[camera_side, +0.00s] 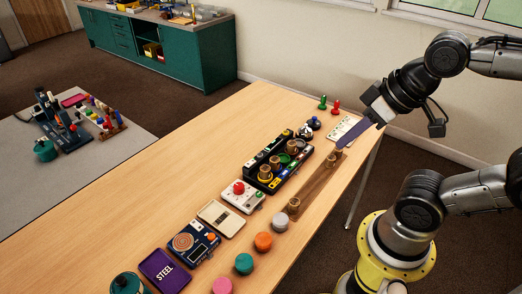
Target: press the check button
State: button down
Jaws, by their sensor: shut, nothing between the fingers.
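A white box (229,200) with a large red push button (239,187) stands in the row on the table. A small green spot (259,195) shows on its right side. No label on it is readable, so I cannot tell for sure that this is the check button. My gripper (341,145) is shut and empty, its purple-blue fingers pointing down and left. The fingertips are at the far end of the wooden strip (315,183), well to the right of and beyond the red button. I cannot tell whether they touch anything.
A black tray (250,181) holds several brass-coloured cylinders and stands between the red button and my gripper. Nearer are a cream tray (221,218), a blue coil device (194,243), a purple STEEL tray (164,270) and coloured discs. The table's left side (150,185) is clear.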

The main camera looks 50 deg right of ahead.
jog(key=w+a+r+m+t+y, duration=0.1)
jog(key=w+a+r+m+y, duration=0.15)
jog(key=w, duration=0.35)
jog(key=w+a+r+m+t+y, duration=0.1)
jog(key=w+a+r+m, duration=0.1)
jog(key=w+r+m, duration=0.35)
jog(key=w+d+f+m+t, duration=0.1)
jog(key=w+d+f+m, duration=0.25)
jog(key=w+d, duration=0.4)
jog(key=w+d+f+m, duration=0.3)
jog(key=w+d+m, duration=0.15)
jog(key=w, duration=0.65)
jog(key=d+f+m+h, duration=0.2)
jog(key=d+f+m, duration=0.6)
jog(key=d+f, duration=1)
jog(key=d, duration=0.3)
jog(key=shift+s+f, duration=0.15)
jog(key=shift+f, duration=0.05)
